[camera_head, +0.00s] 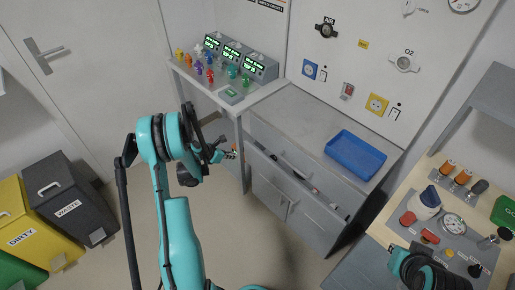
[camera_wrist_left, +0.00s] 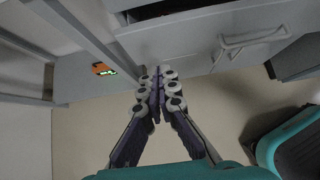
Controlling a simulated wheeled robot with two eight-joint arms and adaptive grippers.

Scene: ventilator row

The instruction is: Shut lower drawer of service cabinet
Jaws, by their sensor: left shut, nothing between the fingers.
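The grey service cabinet (camera_head: 299,106) stands against the wall with a blue tray on top. Below its top, a drawer (camera_head: 318,213) stands pulled out, showing a dark interior with small items. My left gripper (camera_head: 233,153) is shut and empty, near the cabinet's left end by the side table's leg. In the left wrist view its fingertips (camera_wrist_left: 157,76) are together, below the cabinet front. My right gripper's fingers do not show.
A side table (camera_head: 236,104) with monitors and coloured bottles stands left of the cabinet. An orange item (camera_wrist_left: 103,69) lies near my left fingers. A panel bench (camera_head: 412,238) is at right. Waste bins (camera_head: 69,198) stand at left. Floor before the cabinet is clear.

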